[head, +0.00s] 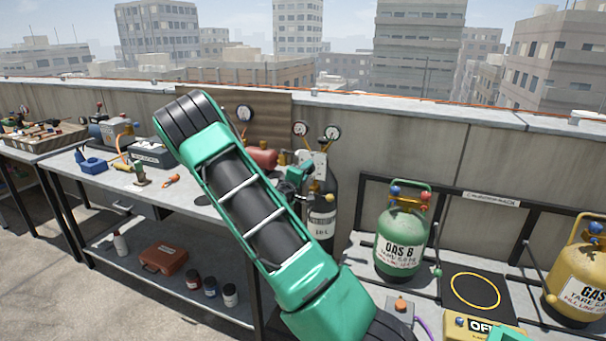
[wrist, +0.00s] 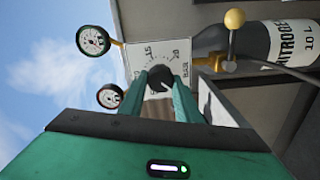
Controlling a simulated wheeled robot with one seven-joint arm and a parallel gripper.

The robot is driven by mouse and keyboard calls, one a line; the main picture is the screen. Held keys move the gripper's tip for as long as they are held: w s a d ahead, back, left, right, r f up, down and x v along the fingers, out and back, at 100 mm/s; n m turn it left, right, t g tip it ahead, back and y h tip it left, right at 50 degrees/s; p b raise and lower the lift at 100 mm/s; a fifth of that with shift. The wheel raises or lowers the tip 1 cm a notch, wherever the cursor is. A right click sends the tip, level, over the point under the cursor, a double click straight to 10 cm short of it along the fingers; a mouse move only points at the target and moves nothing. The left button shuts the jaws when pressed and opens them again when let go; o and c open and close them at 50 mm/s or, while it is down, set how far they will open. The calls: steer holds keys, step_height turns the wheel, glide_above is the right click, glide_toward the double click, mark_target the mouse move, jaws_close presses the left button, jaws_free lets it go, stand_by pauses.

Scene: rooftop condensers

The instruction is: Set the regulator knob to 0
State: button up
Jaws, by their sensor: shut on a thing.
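The regulator (head: 319,162) is a pale plate with two round gauges above it, on the dark nitrogen cylinder (head: 322,222). In the wrist view its dial plate (wrist: 138,58) appears turned sideways, with 15, 20 and BAR readable. The dark round regulator knob (wrist: 159,77) sits on this plate. My gripper (wrist: 160,88) has its two green fingers shut on the knob, one on each side. My gripper also shows in the head view (head: 297,178), in front of the plate. The fingers hide part of the scale. I cannot tell the knob's setting.
A brass valve with a yellow ball (wrist: 235,18) is beside the dial, near the cylinder (wrist: 290,45). The workbench (head: 190,205) is left of my arm. A green gas cylinder (head: 400,240) and a yellow one (head: 580,270) stand at the right.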

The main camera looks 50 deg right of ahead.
steer(key=shift+w, duration=0.1)
steer(key=o, duration=1.1)
steer(key=shift+f, duration=0.1)
steer(key=shift+c, duration=0.2)
steer(key=v, duration=1)
steer(key=shift+a, duration=0.35)
